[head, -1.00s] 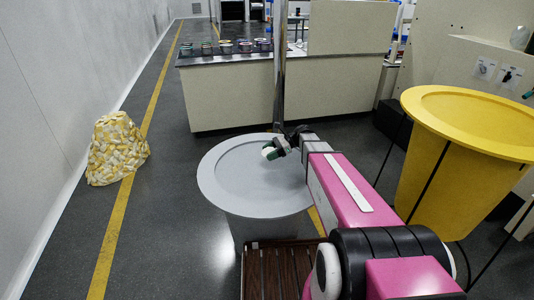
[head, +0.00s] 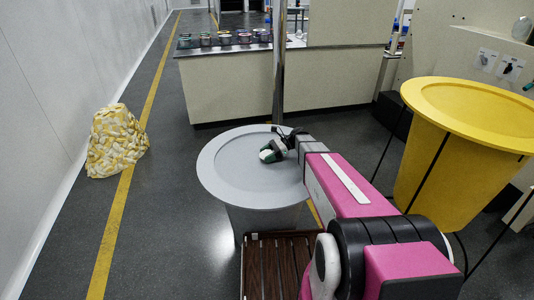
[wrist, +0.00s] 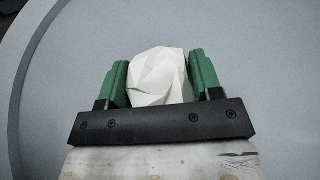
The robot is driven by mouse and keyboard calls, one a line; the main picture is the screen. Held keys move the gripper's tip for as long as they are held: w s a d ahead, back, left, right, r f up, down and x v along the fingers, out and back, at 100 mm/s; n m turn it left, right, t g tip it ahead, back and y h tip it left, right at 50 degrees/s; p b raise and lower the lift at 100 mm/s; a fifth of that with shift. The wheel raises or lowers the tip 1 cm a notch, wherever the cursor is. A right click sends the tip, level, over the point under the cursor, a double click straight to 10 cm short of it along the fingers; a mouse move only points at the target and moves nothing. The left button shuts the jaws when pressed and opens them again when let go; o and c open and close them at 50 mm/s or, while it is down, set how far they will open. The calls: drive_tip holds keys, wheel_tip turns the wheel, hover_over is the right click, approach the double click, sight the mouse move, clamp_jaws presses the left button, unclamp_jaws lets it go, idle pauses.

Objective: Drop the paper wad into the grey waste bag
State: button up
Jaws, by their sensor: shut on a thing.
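The white, faceted paper wad (wrist: 160,77) sits between the two green fingers of my gripper (wrist: 162,80) in the wrist view, and the gripper is shut on it. In the head view my gripper (head: 272,152) and the wad (head: 265,155) are over the grey waste bag (head: 215,180), a round bag with a wide rim and a grey opening. In the wrist view the grey of the bag (wrist: 60,40) fills the background, with its curved rim line at left. The height of the wad above the bag is hard to tell.
A yellow bag (head: 425,150) on a black stand is at the right. A patterned sack (head: 117,142) stands by the wall at left. A slatted wooden piece (head: 280,265) is in front of the grey bag. A counter (head: 235,90) with several jars and a metal pole (head: 280,80) are behind.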

drive_tip(key=o, duration=1)
drive_tip(key=v, duration=1.1)
drive_tip(key=shift+a, duration=0.1)
drive_tip(key=shift+s, duration=0.1)
